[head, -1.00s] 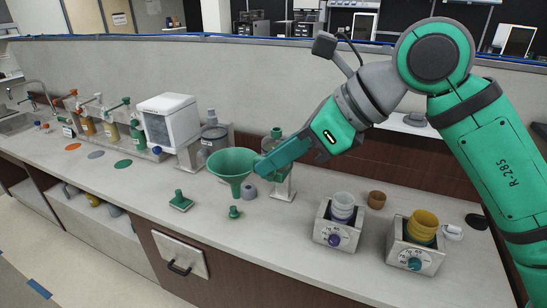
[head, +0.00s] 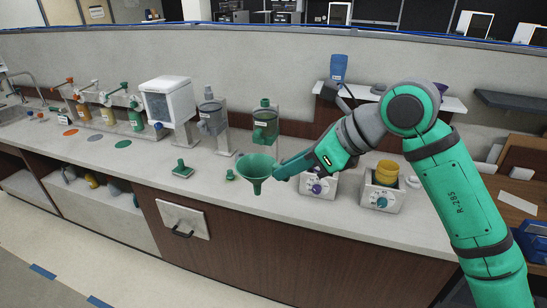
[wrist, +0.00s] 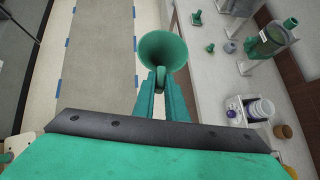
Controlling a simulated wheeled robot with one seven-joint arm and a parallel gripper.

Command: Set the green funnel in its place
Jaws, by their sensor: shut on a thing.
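The green funnel (head: 257,168) is upright, its wide mouth up and its spout down. My gripper (head: 279,172) is shut on its right side in the head view. In the wrist view the funnel (wrist: 163,52) sits between the tips of my two green fingers (wrist: 163,88), over the floor just off the counter's front edge. I cannot tell which spot is the funnel's place.
A green stamp-like tool (head: 182,169) and a small green piece (head: 230,175) stand on the counter (head: 120,165). Dispensers (head: 265,125) line the back. Two grinder-like boxes (head: 383,193) stand at the right. The floor in front is clear.

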